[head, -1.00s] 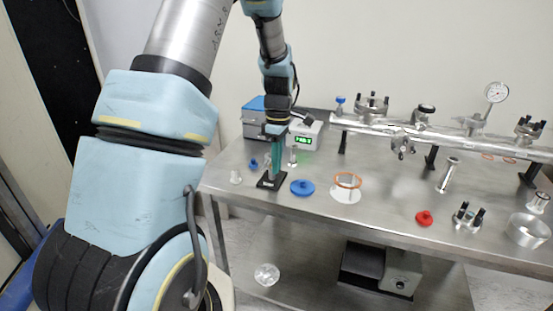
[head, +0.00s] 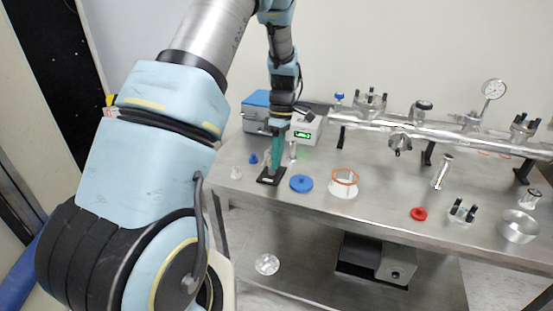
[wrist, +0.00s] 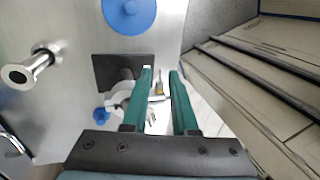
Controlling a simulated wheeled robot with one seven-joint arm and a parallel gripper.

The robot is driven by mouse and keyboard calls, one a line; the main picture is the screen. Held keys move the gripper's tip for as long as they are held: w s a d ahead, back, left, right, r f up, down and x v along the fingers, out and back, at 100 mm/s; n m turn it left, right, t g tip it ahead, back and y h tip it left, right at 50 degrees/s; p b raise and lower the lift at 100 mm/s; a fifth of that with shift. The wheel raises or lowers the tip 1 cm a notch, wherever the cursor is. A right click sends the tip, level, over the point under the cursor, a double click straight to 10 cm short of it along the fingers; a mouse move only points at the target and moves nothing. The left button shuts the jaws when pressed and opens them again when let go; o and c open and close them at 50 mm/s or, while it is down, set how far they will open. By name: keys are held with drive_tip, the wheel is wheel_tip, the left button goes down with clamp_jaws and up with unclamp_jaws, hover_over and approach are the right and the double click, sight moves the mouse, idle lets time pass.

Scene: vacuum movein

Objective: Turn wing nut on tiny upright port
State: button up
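My gripper (head: 276,170) points down over a black plate (head: 268,180) at the table's left part. In the wrist view its two green fingers (wrist: 160,72) stand apart, with a gap between the tips. The black plate (wrist: 112,68) lies just left of them. A small pale metal fitting (wrist: 156,98) with a yellowish part shows between and behind the fingers; it is partly hidden. I cannot clearly make out a wing nut or tell whether a finger touches it. In the head view a small upright metal port (head: 291,151) stands just right of the fingers.
A blue disc (head: 301,183) lies right of the plate, then a white piece with an orange ring (head: 345,176). A metal manifold (head: 440,133) runs along the back right. A blue box (head: 256,108) and a display unit (head: 304,130) stand behind my gripper.

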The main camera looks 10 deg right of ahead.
drive_tip(key=b+v, duration=0.2)
drive_tip(key=v, duration=0.8)
drive_tip(key=shift+r+b, duration=0.35)
drive_tip(key=shift+r, duration=0.05)
drive_tip(key=shift+o, duration=0.3)
drive_tip(key=shift+w, duration=0.1)
